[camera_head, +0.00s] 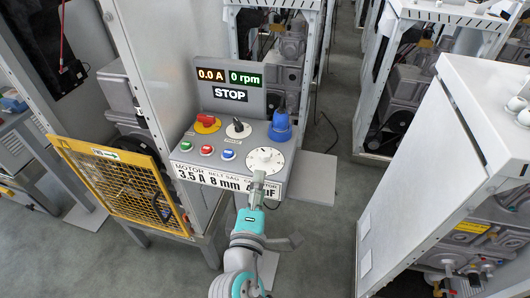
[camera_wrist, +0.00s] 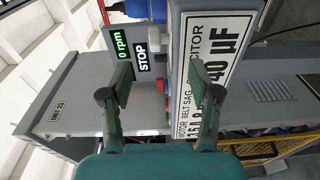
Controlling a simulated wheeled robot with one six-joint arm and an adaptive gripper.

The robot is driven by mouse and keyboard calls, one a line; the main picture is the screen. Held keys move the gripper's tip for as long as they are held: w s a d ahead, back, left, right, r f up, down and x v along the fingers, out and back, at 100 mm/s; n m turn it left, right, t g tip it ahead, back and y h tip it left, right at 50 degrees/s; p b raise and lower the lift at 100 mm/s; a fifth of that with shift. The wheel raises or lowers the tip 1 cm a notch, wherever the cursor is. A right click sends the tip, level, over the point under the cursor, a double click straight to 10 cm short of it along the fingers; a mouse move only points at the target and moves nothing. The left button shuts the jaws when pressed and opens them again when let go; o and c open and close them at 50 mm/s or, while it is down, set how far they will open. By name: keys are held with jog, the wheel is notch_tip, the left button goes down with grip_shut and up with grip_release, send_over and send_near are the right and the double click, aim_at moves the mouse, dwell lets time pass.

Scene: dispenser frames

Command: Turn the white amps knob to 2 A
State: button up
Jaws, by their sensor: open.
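The white amps knob (camera_head: 265,160) is a round white dial on the right front of the grey control panel (camera_head: 228,168). Its setting is too small to read. The display (camera_head: 210,74) shows 0.0 A in orange beside 0 rpm in green, with STOP below. My gripper (camera_head: 258,180) is in front of the knob at the panel's front edge, covering part of the label plate. I cannot tell whether it touches the knob. In the wrist view my gripper (camera_wrist: 165,95) is open, its two fingers wide apart with nothing between them.
A yellow mesh guard (camera_head: 120,185) stands at left, a grey cabinet (camera_head: 460,150) at right. Grey floor (camera_head: 325,240) lies between.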

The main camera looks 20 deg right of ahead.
aim_at(263, 158)
jog(key=w+d+m+h, duration=0.1)
jog(key=w+m, duration=0.2)
jog(key=m, duration=0.3)
jog(key=w+d+m+g+h, duration=0.1)
jog(key=w+d+m, duration=0.1)
jog(key=m, duration=0.5)
jog(key=w+d+r+m+h, duration=0.1)
jog(key=w+d+m, duration=0.1)
jog(key=w+m, duration=0.2)
jog(key=shift+m+g, duration=0.4)
jog(key=shift+m, duration=1.1)
jog(key=shift+c, duration=0.3)
jog(key=shift+d, duration=0.1)
jog(key=c, duration=1.1)
